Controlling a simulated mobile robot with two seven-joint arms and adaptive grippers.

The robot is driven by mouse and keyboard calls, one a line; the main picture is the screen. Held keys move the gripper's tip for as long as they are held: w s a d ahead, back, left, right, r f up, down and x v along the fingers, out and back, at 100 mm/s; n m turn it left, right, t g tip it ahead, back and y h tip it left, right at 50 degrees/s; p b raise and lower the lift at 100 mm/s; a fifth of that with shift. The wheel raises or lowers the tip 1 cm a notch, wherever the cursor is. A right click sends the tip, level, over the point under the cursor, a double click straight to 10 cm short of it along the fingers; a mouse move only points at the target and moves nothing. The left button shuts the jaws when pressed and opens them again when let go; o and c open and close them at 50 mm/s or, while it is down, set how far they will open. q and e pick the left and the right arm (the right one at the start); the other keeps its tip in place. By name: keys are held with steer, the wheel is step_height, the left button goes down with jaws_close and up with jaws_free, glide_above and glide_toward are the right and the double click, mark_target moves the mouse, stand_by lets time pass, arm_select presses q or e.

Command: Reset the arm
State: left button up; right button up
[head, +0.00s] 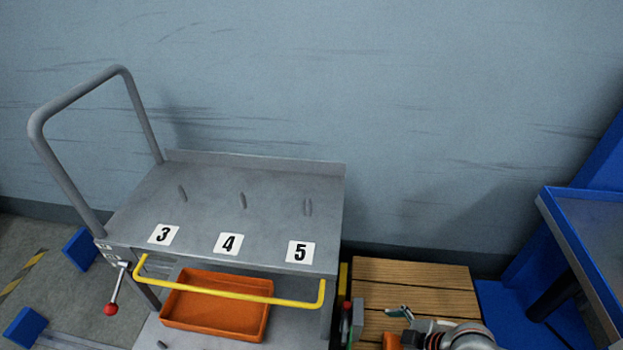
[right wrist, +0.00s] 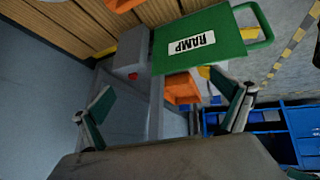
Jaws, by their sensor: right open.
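My right gripper (head: 402,314) is at the bottom of the head view, partly cut off by the frame edge, in front of a wooden slatted surface. In the right wrist view, the right gripper (right wrist: 168,108) has its two fingers spread wide with nothing between them. My left gripper is not in view. A grey cart (head: 200,210) stands left of my right arm. Its top has three short pegs, each with a label in front: 3 (head: 163,235), 4 (head: 228,244) and 5 (head: 300,252). No pulley shows on the pegs.
An orange tray (head: 215,318) sits on the cart's lower shelf behind a yellow bar (head: 230,292). A red-knobbed lever (head: 112,307) hangs at the cart's left. A blue-framed structure (head: 580,245) stands right. The wrist view shows a green RAMP board (right wrist: 205,43) and blue shelving (right wrist: 290,125).

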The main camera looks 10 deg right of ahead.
steer(key=s+a+r+m+t+p, duration=0.2)
steer(key=r+p, duration=0.2)
steer(key=r, duration=0.4)
steer(key=s+a+r+m+t+p, duration=0.2)
steer(key=s+r+p, duration=0.1)
steer(key=r+p, duration=0.3)
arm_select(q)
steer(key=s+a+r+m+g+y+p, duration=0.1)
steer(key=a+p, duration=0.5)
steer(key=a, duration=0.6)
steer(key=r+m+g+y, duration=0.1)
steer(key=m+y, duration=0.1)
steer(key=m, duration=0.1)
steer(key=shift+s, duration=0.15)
arm_select(e)
steer(key=s+d+r+m+h, duration=0.1)
steer(key=s+r+m, duration=0.1)
steer(key=s, duration=0.4)
steer(key=s+d+r+m+t+h, duration=0.1)
steer(key=s+d+r+m, duration=0.1)
steer(key=s+r, duration=0.2)
steer(key=shift+s+r+h, duration=0.35)
steer(key=shift+s+h, duration=0.05)
steer(key=shift+s, duration=0.8)
steer(key=shift+a, duration=0.1)
